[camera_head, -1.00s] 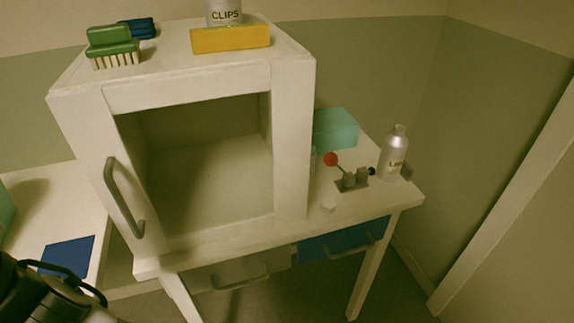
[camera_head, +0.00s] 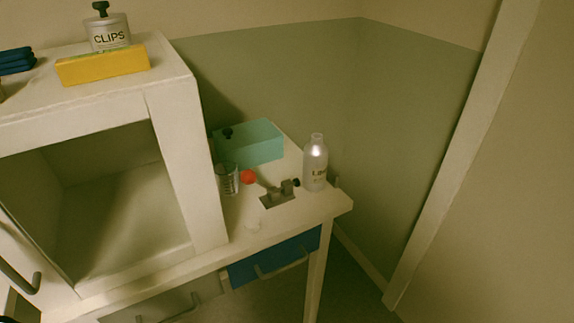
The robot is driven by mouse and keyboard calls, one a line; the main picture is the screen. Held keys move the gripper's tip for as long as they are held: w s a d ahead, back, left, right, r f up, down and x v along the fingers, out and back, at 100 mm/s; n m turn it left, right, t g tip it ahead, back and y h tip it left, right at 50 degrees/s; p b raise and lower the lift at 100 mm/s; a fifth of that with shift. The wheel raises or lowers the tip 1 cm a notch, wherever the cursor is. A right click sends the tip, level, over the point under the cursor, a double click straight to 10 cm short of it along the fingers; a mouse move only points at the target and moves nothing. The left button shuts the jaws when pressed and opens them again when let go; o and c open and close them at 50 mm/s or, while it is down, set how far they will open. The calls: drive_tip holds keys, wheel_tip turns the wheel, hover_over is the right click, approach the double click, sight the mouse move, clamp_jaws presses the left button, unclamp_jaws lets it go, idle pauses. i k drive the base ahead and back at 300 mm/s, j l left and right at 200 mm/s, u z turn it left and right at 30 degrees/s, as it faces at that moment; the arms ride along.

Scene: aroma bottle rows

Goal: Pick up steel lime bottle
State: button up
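A silver-grey steel bottle (camera_head: 315,164) with a dark label, partly readable as starting with "LI", stands upright on the right end of the white table (camera_head: 245,234), near its back right corner. It looks like the lime bottle. My gripper is not in view.
Left of the bottle are a small grey metal fixture (camera_head: 279,194) with a red ball (camera_head: 248,177), a clear beaker (camera_head: 228,179) and a teal box (camera_head: 250,143). A white open-fronted cabinet (camera_head: 184,160) stands further left, with a yellow box (camera_head: 102,66) and a CLIPS container (camera_head: 108,36) on top. A wall closes off the back.

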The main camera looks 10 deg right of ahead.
sight(316, 152)
drive_tip(key=l, duration=0.7)
drive_tip(key=i+l, duration=0.1)
drive_tip(key=l, duration=0.55)
drive_tip(key=i+l, duration=0.1)
drive_tip(key=l, duration=0.6)
